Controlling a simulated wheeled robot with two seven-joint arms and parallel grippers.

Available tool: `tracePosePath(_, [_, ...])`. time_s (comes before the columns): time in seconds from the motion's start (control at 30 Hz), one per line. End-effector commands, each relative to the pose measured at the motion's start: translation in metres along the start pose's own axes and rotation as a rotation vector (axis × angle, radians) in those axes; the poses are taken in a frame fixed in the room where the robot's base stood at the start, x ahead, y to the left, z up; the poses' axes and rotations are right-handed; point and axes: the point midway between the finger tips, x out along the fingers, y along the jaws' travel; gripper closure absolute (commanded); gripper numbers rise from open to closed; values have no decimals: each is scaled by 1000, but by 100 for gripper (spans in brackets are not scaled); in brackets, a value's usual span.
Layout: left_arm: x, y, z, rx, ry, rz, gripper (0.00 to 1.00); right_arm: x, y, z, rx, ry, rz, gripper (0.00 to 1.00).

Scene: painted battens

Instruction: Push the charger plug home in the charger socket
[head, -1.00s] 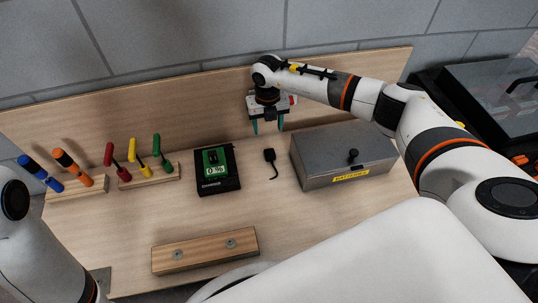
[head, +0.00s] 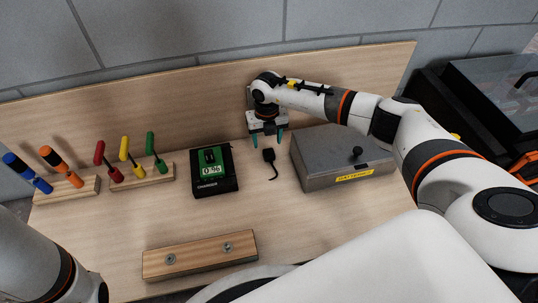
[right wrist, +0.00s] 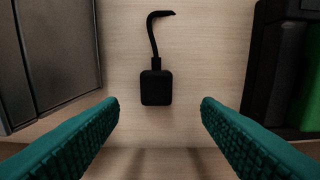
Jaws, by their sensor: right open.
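The black charger plug (head: 269,156) lies on the wooden bench with a short curved lead; it also shows in the right wrist view (right wrist: 156,88). The black charger (head: 214,184) with a green screen reading 0 % stands left of the plug, apart from it; its socket cannot be made out. My right gripper (head: 267,139) is open and empty, pointing down just behind the plug. In the right wrist view its teal fingers (right wrist: 160,115) stand wide apart, one on each side of the plug's line. My left arm is at the lower left; its gripper is out of frame.
A grey metal box (head: 342,158) labelled batteries stands close right of the plug. Screwdrivers in wooden racks (head: 142,178) stand at the left. A wooden batten (head: 200,256) with two screws lies in front. Bare bench lies between charger and batten. A back board runs behind.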

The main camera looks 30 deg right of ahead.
Motion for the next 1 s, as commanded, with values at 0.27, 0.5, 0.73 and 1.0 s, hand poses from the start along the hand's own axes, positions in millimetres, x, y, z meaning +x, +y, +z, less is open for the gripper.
tracePosePath(0.27, [-34, -7, 12, 0, -1, -1, 93, 35, 5, 6, 1, -1, 1, 42])
tracePosePath(0.5, [-47, -10, 16, -1, 2, 0, 93, 52, 4, 6, 1, 0, 0, 42])
tracePosePath(0.73, [-45, -9, 15, -1, 3, 1, 93, 50, 4, 6, 1, 0, 0, 42])
tracePosePath(1.0, [-45, -9, 15, 0, 3, 1, 93, 50, 4, 6, 0, -1, 0, 75])
